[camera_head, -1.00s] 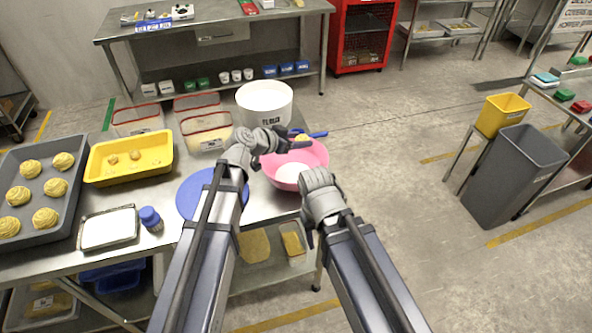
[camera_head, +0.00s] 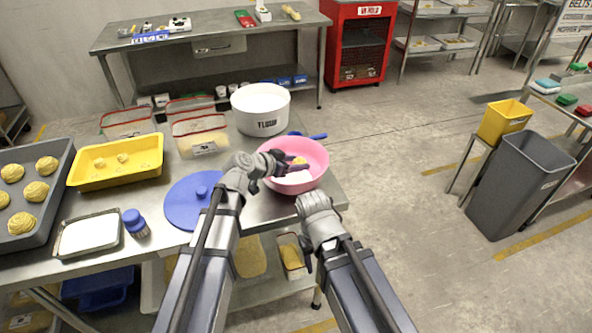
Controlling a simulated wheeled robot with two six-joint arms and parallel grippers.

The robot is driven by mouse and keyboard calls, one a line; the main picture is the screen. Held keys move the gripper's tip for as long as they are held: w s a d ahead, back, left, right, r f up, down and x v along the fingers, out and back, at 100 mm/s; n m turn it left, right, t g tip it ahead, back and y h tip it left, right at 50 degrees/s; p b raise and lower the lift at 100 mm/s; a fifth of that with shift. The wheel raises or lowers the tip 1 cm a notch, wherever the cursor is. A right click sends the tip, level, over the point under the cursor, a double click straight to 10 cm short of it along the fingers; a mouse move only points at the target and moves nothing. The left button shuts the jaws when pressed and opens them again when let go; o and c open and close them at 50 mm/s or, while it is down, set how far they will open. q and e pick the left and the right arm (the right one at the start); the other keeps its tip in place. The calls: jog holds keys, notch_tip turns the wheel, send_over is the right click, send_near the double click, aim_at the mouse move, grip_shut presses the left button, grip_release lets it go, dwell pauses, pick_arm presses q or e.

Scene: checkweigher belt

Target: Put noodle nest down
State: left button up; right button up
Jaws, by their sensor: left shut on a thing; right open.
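My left gripper (camera_head: 292,161) is over the pink bowl (camera_head: 317,153), shut on a small yellow noodle nest (camera_head: 301,160). The fingers hide part of the nest. White powder lies in the bowl below it; I cannot tell whether the nest touches the powder. My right gripper (camera_head: 306,258) is open and empty, low beside the table's front right edge. Several other noodle nests (camera_head: 36,192) sit on the dark grey tray (camera_head: 53,216) at the far left.
A yellow tub (camera_head: 92,181) with small pieces, a metal tray of white powder (camera_head: 88,234), a blue-capped shaker (camera_head: 134,221) and a blue lid (camera_head: 181,205) lie left of the bowl. The white flour tub (camera_head: 262,112) and lidded containers (camera_head: 200,141) stand behind.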

pick_arm(q)
jog(key=shift+f, duration=0.15)
jog(key=shift+f, duration=0.1)
jog(key=shift+f+b, duration=0.45)
jog(key=shift+f, duration=0.05)
jog(key=o, duration=1.3)
